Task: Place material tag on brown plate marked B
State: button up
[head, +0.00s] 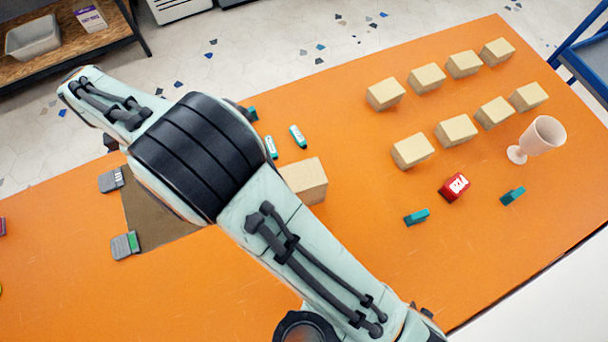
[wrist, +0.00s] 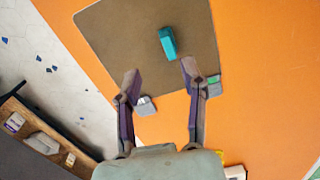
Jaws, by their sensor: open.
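A brown plate (head: 152,222) lies flat on the orange table, partly hidden behind my arm in the head view. In the wrist view the brown plate (wrist: 120,35) fills the upper middle. A teal block (wrist: 167,42), possibly the material tag, appears to lie on it, just beyond my fingertips. My gripper (wrist: 161,75) is open and empty, its fingers spread over the plate's near part. No letter B is readable. A grey piece with a white face (head: 111,181) and a grey piece with a green face (head: 125,245) sit at the plate's left edge.
Two teal pieces with white labels (head: 270,147) (head: 298,136) and a tan block (head: 306,180) lie right of my arm. Several tan blocks (head: 455,131), a red labelled block (head: 454,187), loose teal pieces (head: 417,217) and a goblet (head: 542,135) stand at the right.

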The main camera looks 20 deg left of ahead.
jog(key=w+d+r+m, duration=0.65)
jog(key=w+d, duration=0.25)
jog(key=d, duration=0.3)
jog(key=w+d+r+m, duration=0.1)
jog(key=d+r+m, duration=0.15)
jog(key=d, duration=0.55)
jog(key=w+d+r+m, duration=0.15)
jog(key=d+m, duration=0.25)
jog(key=d, duration=0.4)
jog(key=s+d+f+m, duration=0.1)
jog(key=s+d+m, duration=1)
jog(key=d, duration=0.4)
jog(key=shift+s+m+y, duration=0.3)
jog(key=shift+s+y, duration=0.1)
jog(key=shift+s, duration=0.45)
